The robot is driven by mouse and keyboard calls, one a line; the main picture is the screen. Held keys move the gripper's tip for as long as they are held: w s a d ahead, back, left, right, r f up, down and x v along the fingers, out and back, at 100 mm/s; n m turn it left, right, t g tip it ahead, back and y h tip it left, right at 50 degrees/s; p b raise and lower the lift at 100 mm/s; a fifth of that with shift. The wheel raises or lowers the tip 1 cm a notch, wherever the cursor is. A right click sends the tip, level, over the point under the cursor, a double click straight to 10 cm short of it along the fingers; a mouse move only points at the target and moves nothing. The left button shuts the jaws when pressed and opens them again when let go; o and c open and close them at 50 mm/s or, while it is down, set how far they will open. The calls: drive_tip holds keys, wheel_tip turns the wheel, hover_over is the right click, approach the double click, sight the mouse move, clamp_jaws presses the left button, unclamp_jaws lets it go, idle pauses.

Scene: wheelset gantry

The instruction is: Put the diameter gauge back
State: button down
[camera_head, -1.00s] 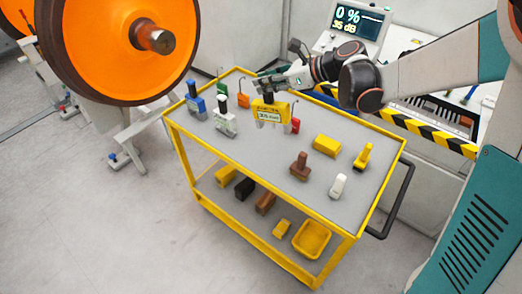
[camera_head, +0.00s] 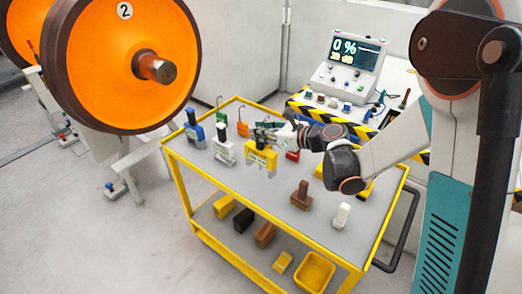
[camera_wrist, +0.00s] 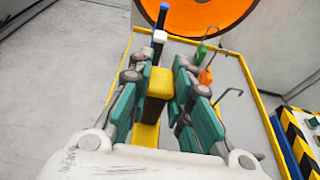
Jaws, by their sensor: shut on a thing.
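Hooked green (camera_head: 222,117) and orange (camera_head: 243,129) tools stand behind, with a red piece (camera_head: 292,156) right of the gauge. A brown stamp (camera_head: 301,194) and a white piece (camera_head: 341,215) stand near the front. A large orange wheel (camera_head: 110,60) is at left.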

sight(264, 146)
wheel_tip(264, 146, down, 6)
drive_tip(key=shift+r+b, duration=0.1)
drive_tip(key=shift+b, duration=0.65)
drive_tip(key=c, duration=1.5)
unclamp_jaws()
drive_tip(key=shift+o, duration=0.2)
